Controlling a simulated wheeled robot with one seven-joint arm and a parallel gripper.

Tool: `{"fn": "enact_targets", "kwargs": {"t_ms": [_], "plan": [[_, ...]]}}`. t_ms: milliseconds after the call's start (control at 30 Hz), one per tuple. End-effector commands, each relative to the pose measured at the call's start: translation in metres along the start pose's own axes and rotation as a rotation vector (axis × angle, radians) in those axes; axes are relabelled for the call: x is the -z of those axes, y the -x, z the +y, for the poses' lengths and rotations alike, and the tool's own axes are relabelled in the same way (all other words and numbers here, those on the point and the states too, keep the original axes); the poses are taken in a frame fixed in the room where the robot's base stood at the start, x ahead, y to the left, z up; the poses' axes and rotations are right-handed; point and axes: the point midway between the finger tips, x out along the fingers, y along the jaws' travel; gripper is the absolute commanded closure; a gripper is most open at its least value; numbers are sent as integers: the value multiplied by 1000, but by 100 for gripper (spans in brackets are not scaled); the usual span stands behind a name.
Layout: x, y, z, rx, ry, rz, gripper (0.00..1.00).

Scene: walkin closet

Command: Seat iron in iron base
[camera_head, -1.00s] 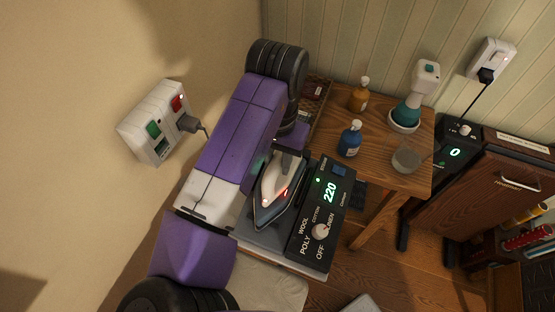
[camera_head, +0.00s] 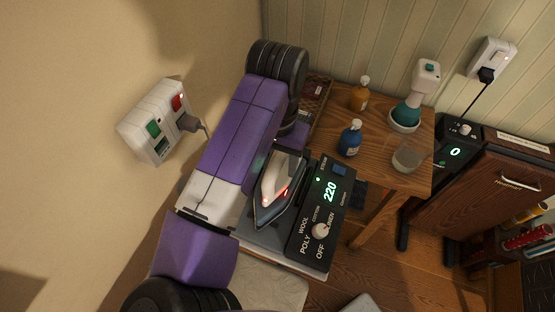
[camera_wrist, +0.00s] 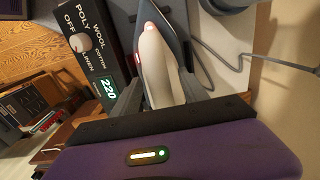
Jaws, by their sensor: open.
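The iron (camera_head: 281,188), white and grey with a small red light, rests on the iron base (camera_head: 254,238), a grey plate beside a black control panel reading 220. It lies along the plate beside the panel. I cannot tell whether it is fully seated. In the wrist view the iron (camera_wrist: 155,62) points away from me, and the panel of the iron base (camera_wrist: 75,22) is at upper left. My gripper (camera_wrist: 163,92) is open, with one grey finger on each side of the iron's rear end. A gap to the fingers is hard to judge. The head view mostly hides my fingers.
A wooden side table (camera_head: 385,180) holds an amber bottle (camera_head: 359,97), a blue bottle (camera_head: 350,140), a glass (camera_head: 407,157) and a teal-white steamer (camera_head: 408,110). A wall socket box (camera_head: 158,122) is at left. A cable (camera_wrist: 235,62) runs right of the iron in the wrist view.

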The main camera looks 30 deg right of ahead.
Motion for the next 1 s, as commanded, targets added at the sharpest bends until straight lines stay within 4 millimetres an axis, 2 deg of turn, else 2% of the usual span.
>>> {"fn": "enact_targets", "kwargs": {"t_ms": [133,500,700,1000], "plan": [[1,14,-1,2,-1,2,48],[0,70,-1,3,-1,2,48],[0,79,0,3,0,2,48],[0,78,0,2,0,2,48]]}}
